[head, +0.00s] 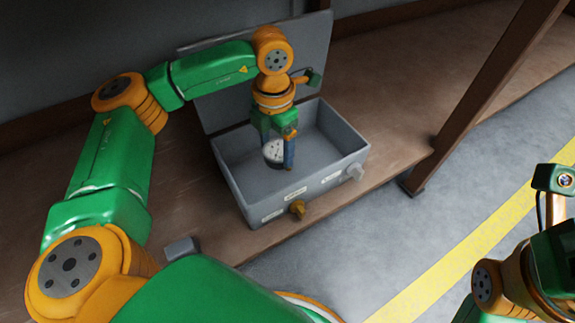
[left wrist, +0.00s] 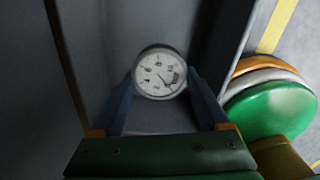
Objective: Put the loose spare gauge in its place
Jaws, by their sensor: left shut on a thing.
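The spare gauge (head: 274,152) is round with a white dial and a dark rim. My left gripper (head: 279,150) is shut on it and holds it inside the open grey box (head: 359,153). In the left wrist view the gauge (left wrist: 160,73) sits between the two blue fingers of my left gripper (left wrist: 160,85), dial towards the camera. I cannot tell whether the gauge touches the box floor. My right arm shows at the lower right of the head view, but its fingertips cannot be made out.
The box stands on a brown wooden bench (head: 400,85), its lid (head: 318,45) raised at the back. A brass fitting (head: 297,208) and a grey fitting (head: 356,171) are at its front. A brown post (head: 490,95) stands to the right. The box's right part looks empty.

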